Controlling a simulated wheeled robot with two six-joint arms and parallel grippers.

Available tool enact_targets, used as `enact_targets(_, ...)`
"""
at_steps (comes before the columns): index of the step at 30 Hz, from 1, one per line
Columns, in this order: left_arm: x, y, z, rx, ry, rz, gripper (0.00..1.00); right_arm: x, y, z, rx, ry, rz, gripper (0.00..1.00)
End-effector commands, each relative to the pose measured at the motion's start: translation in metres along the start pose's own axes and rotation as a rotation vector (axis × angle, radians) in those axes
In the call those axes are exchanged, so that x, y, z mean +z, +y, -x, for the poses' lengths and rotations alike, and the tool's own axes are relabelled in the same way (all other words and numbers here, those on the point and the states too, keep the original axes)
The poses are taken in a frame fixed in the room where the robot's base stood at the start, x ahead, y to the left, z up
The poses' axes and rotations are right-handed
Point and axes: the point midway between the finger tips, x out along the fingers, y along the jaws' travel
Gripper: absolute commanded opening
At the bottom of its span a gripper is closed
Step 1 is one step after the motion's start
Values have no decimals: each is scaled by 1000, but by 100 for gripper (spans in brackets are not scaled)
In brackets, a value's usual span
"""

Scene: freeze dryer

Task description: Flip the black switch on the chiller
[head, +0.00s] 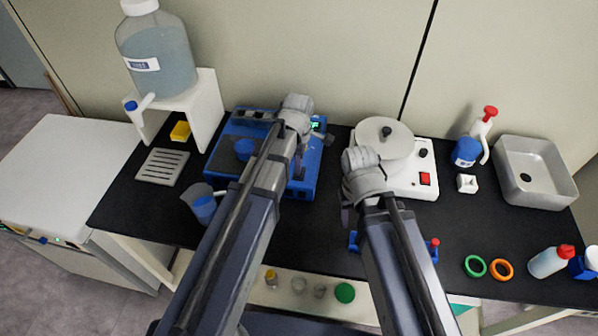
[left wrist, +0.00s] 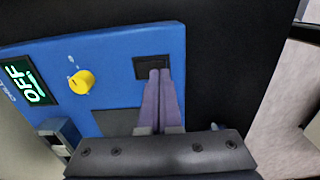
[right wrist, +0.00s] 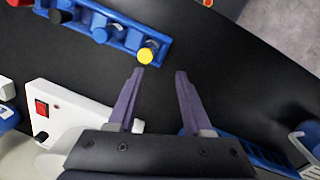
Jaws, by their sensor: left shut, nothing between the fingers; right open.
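The blue chiller (head: 225,155) stands at the back of the black bench, partly hidden behind my left arm. In the left wrist view its blue front panel (left wrist: 115,65) shows a lit display (left wrist: 27,82) reading OFF, a yellow knob (left wrist: 82,82) and a black switch (left wrist: 150,66). My left gripper (left wrist: 160,73) is shut and empty, with its fingertips at the lower edge of the black switch; I cannot tell whether they touch it. The fingertips cover part of the switch. My right gripper (right wrist: 160,75) is open and empty above the bench.
A white device (head: 411,185) with a red switch (head: 425,179) stands right of the chiller. A blue rack (right wrist: 110,28) with capped vials lies below my right gripper. A beaker (head: 201,204) stands front left; a metal basin (head: 535,172) sits at the right.

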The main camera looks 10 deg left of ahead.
Motion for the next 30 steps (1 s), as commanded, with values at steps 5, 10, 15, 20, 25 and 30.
enact_targets(5,0,0,-4,0,0,0,0,0,0,-4,0,0,0,50)
enact_targets(10,0,0,-6,0,0,0,0,0,-1,-6,0,0,0,50)
enact_targets(15,0,0,-8,0,0,0,0,0,-1,-8,0,0,0,50)
enact_targets(20,0,0,-11,0,0,0,0,-1,-1,-10,0,0,0,50)
enact_targets(25,0,0,-13,0,0,0,0,-1,-1,-13,0,0,0,50)
enact_targets(30,0,0,-15,0,0,0,0,-1,-2,-15,0,0,0,50)
